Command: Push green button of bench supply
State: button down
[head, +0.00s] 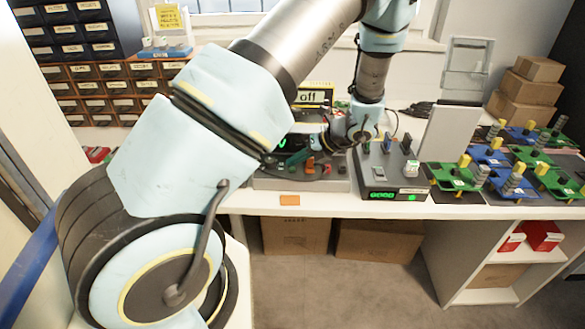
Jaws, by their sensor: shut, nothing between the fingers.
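A bench instrument with a yellow-edged black display reading "off" (315,97) stands at the back of the bench, largely hidden by my arm. In front of it is a grey unit (300,182) with red and green parts on top. A dark grey box (395,180) to its right has a lit green readout and a small green light or button (411,197) on its front. I cannot tell for certain which is the bench supply. My gripper (335,143) is shut and empty, low over the bench between these units; its fingertips are small and partly hidden.
Several green and blue circuit boards (490,154) with posts fill the bench's right side. A grey panel (450,138) stands upright behind. An orange tag (290,200) lies near the front edge. Drawer racks (90,75) stand at left, cartons (528,85) back right and under the bench.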

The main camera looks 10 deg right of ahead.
jog(key=shift+f, duration=0.5)
dwell(0.4)
jog(key=shift+r+p, duration=0.55)
notch_tip(320, 180, up, 6)
jog(key=p, duration=0.5)
dwell(0.4)
